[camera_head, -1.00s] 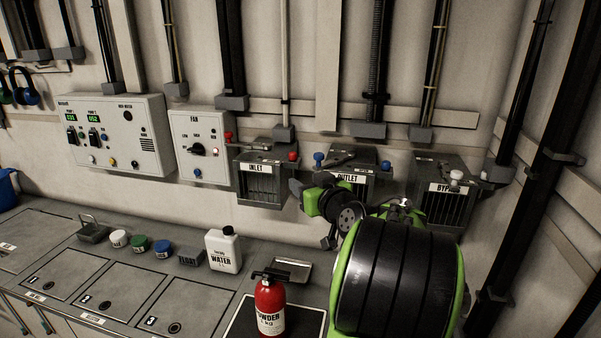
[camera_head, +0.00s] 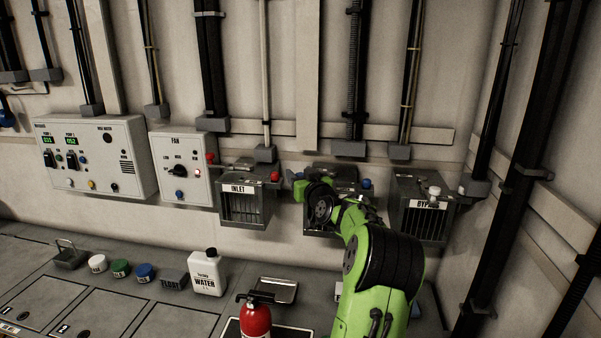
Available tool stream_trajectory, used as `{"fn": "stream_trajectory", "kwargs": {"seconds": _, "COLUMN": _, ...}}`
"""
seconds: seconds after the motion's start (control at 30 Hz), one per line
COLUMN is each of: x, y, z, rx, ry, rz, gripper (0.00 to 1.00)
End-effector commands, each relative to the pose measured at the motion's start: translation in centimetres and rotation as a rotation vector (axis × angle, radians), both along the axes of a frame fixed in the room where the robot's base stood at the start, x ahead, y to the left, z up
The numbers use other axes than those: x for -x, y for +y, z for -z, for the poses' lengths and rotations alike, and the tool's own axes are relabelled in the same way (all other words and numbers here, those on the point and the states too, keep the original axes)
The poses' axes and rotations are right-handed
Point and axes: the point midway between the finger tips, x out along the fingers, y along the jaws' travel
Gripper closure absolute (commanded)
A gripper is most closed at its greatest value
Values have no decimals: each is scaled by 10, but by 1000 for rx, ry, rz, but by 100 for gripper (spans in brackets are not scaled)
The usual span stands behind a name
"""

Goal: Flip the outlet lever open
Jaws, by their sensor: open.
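The outlet box (camera_head: 309,225) is a grey unit on the wall between the inlet and bypass boxes, mostly covered by my arm. A blue knob (camera_head: 366,184) shows at the right of its top. The lever's left end is hidden behind my wrist, so its exact position cannot be told. My gripper (camera_head: 290,177) is at the upper left corner of the outlet box, close to the lever. It is open, with its fingers small and partly hidden by my green wrist. Contact with the lever cannot be made out.
The inlet box (camera_head: 245,209) with red knobs is close on the left. The bypass box (camera_head: 416,222) with a white knob is on the right. The fan box (camera_head: 181,183) hangs further left. A fire extinguisher (camera_head: 256,319) and a water bottle (camera_head: 207,273) stand below on the counter.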

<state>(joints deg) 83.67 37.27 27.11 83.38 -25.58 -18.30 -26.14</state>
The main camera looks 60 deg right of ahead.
Motion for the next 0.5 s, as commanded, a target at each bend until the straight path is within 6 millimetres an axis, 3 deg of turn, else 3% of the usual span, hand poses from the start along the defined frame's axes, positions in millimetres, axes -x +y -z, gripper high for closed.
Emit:
{"fn": "stream_trajectory", "kwargs": {"seconds": 0.27, "x": -3, "y": -3, "z": 1, "rx": -1, "ry": 1, "rz": 0, "gripper": 48}}
{"fn": "stream_trajectory", "kwargs": {"seconds": 0.5, "x": -3, "y": -3, "z": 0, "rx": -1, "ry": 1, "rz": 0, "gripper": 82}}
